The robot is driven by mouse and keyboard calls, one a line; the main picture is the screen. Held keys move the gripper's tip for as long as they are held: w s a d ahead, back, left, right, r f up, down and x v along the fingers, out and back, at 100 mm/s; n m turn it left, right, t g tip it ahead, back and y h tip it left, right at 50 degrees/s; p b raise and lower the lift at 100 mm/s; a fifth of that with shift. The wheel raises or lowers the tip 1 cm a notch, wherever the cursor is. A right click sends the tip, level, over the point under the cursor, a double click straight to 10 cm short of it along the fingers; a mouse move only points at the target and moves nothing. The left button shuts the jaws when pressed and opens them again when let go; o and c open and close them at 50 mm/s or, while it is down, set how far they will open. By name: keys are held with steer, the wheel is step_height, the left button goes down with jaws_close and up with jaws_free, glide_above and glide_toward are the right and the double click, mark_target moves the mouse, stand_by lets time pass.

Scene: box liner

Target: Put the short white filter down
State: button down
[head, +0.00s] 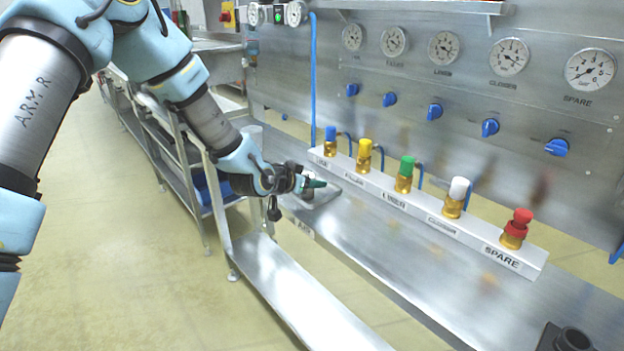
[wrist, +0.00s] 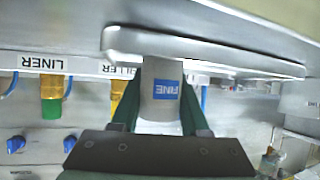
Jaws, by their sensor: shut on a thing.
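The short white filter (wrist: 160,100) has a blue FINE label and sits between the dark green fingers of my gripper (wrist: 160,118), which is shut on it. The wrist view looks upside down, with the label inverted. The filter's far end meets the edge of a shallow metal tray (wrist: 205,62) in that view; I cannot tell whether it touches the tray or hangs just above it. In the head view my gripper (head: 313,184) is low over the tray (head: 322,197) at the left end of the bench, and the filter is not clearly visible there.
A rail (head: 420,214) of brass fittings with coloured caps stands behind and right of my gripper. A lower shelf (head: 300,290) juts out in front. A dark fitting (head: 570,338) stands at the near right.

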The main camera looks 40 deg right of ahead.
steer(key=shift+f, duration=0.1)
steer(key=shift+c, duration=2)
jaws_free()
